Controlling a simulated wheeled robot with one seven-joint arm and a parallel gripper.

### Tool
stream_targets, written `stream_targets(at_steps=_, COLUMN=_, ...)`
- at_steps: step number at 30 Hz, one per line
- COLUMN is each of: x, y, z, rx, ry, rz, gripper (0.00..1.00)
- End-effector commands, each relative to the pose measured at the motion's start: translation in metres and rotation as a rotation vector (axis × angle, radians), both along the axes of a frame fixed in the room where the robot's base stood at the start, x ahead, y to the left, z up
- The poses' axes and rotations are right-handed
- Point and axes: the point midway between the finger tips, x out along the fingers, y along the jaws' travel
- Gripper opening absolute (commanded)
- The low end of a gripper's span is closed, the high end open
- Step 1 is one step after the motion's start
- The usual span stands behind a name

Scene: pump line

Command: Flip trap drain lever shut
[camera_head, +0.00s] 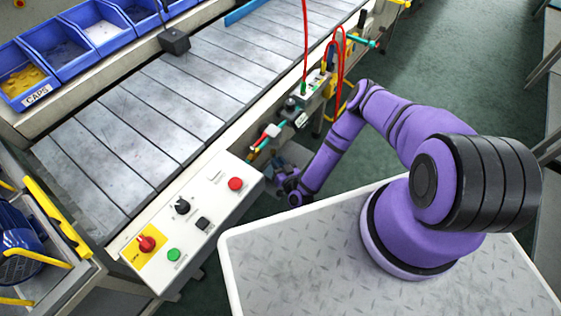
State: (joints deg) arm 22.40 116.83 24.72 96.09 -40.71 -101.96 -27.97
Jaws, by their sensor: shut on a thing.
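My purple arm reaches from its base on the cart down to the side of the conveyor. My gripper (282,175) is low beside the conveyor frame, just right of the control panel. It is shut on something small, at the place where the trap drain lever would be. The fingertips and the lever are too small and too dark to make out, so the lever's angle cannot be told. A grey valve block (297,106) sits above that on the frame.
A control panel (190,210) with knobs and buttons stands close left of my gripper. Red hoses (338,50) rise from the conveyor edge. The white-rimmed cart top (290,265) is in front. Blue bins (55,55) stand behind the conveyor. Green floor (440,85) is open at right.

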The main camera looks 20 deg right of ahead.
Motion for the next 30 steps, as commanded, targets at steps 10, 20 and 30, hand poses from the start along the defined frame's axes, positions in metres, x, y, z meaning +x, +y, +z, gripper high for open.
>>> stream_targets(at_steps=10, x=-0.0005, y=0.0079, z=-0.0003, rx=0.001, ry=0.000, rz=-0.163, gripper=0.00)
stream_targets(at_steps=20, x=0.0000, y=0.0087, z=0.0000, rx=0.000, ry=0.000, rz=-0.204, gripper=0.00)
stream_targets(at_steps=30, x=0.0003, y=0.0087, z=0.0002, rx=0.001, ry=-0.001, rz=-0.204, gripper=0.34)
